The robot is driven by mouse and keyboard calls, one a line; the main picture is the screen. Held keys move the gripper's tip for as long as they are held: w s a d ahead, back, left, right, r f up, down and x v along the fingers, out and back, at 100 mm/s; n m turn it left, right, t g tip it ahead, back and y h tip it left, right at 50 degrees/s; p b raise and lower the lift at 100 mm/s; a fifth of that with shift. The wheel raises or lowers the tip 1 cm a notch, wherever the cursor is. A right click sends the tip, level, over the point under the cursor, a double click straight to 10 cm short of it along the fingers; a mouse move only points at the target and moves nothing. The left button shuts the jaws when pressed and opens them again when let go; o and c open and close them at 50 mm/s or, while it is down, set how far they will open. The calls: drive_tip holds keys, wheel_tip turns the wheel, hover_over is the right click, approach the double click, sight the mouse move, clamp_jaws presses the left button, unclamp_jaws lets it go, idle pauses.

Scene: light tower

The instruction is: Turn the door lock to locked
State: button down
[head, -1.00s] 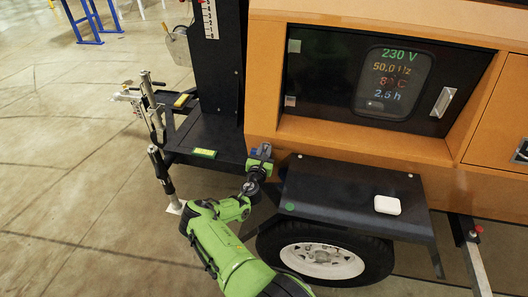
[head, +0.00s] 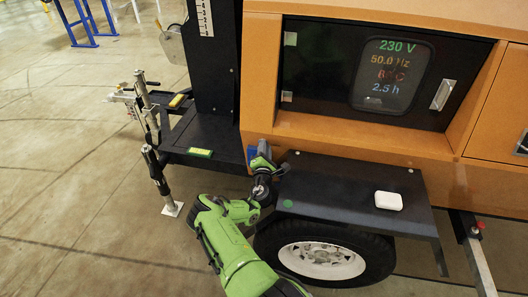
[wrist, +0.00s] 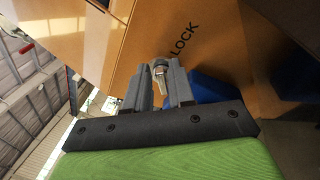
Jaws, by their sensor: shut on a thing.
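The door lock (wrist: 158,67) is a small metal piece on the orange housing, beside the printed word LOCK in the wrist view. My gripper (wrist: 160,84) is shut on it, with one grey finger on each side. The fingers hide part of the lock, so I cannot tell its exact turn. In the head view my gripper (head: 261,148) is at the lower left corner of the orange housing (head: 262,90), just left of the black fender. The lock itself is hidden there.
A blue part (wrist: 208,86) sits close to the right finger in the wrist view. The black fender (head: 335,183) carries a white box (head: 388,201), with a wheel (head: 322,258) below. A dark window panel shows a lit display (head: 390,75).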

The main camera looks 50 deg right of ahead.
drive_tip(key=shift+f+m, duration=0.2)
drive_tip(key=shift+m, duration=0.3)
drive_tip(key=c, duration=1.2)
unclamp_jaws()
drive_tip(key=shift+r, duration=0.1)
